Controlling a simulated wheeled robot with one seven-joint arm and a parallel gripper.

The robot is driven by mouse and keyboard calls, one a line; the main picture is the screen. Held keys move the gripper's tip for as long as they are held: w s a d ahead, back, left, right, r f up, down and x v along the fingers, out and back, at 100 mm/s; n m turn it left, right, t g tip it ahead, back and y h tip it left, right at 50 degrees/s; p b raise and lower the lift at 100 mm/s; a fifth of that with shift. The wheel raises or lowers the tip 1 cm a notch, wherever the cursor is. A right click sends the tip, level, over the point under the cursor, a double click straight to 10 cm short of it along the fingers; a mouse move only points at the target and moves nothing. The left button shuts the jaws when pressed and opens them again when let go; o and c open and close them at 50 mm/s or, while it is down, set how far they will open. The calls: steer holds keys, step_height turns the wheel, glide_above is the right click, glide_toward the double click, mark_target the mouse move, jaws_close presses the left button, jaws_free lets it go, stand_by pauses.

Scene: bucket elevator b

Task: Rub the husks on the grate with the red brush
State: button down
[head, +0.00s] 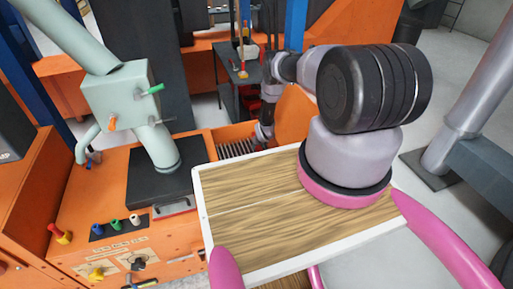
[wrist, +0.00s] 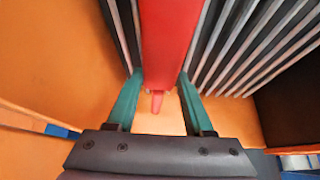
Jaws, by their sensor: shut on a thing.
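The red brush (wrist: 167,40) fills the middle of the wrist view, with a narrow red end pointing toward my wrist. My gripper (wrist: 159,76) has its teal fingers closed on both sides of it. The grate (wrist: 238,42), a row of grey parallel bars, lies behind the brush and shows on both sides of it. Whether the brush touches the bars I cannot tell. In the head view the grate (head: 234,149) sits in an orange housing left of my arm; my gripper's fingers and the brush are hidden there. I cannot make out any husks.
Orange walls (wrist: 60,60) stand close around my gripper. An orange control panel (head: 120,235) with coloured knobs and a pale green pipe fitting (head: 120,92) stand at the left. A dark cart (head: 232,95) with tools is behind. Grey floor is open at the right.

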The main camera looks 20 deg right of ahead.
steer(key=shift+r, duration=3)
steer(key=shift+r, duration=1.55)
